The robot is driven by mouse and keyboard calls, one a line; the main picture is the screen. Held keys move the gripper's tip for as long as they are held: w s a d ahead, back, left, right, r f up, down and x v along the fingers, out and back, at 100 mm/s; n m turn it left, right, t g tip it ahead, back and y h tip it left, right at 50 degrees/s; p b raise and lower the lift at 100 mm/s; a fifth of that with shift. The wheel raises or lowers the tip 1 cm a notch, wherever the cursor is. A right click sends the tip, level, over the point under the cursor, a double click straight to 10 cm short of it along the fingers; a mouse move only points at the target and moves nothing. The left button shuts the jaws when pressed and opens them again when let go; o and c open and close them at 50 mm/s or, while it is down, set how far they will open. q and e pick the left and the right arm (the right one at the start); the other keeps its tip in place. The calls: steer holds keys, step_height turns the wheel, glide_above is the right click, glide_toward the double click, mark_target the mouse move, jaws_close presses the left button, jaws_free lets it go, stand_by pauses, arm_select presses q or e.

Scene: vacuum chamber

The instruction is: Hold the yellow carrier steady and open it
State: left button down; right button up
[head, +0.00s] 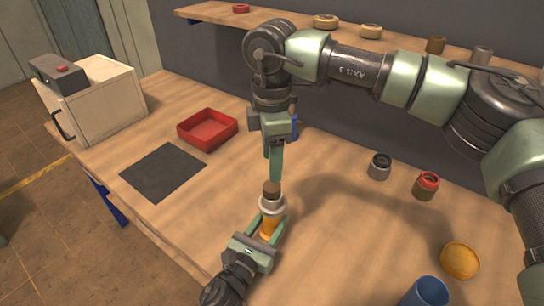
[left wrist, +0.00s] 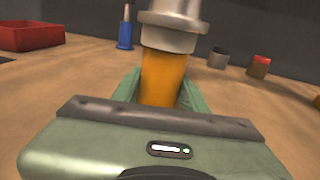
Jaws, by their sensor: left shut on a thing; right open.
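The yellow carrier (head: 268,226) stands roughly upright, with a grey metal collar (head: 271,206) and a brown top piece (head: 271,188). My left gripper (head: 270,222) is shut around its orange-yellow body. In the left wrist view the carrier (left wrist: 162,80) sits between the left fingers, its collar (left wrist: 170,30) above them; its top is cut off by the picture's edge. My right gripper (head: 275,175) points down just above the brown top piece. It is open, seen edge-on, and I cannot tell whether its fingertips touch the top.
A red tray (head: 206,143) and a dark mat (head: 163,172) lie to the left, before a cream box (head: 98,98). To the right are a grey jar (head: 379,167), a red-topped jar (head: 426,186), an orange round thing (head: 459,260) and a blue cup (head: 427,292). A shelf runs behind.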

mark_target(272, 186)
steer(key=shift+f, duration=0.5)
step_height(272, 186, down, 7)
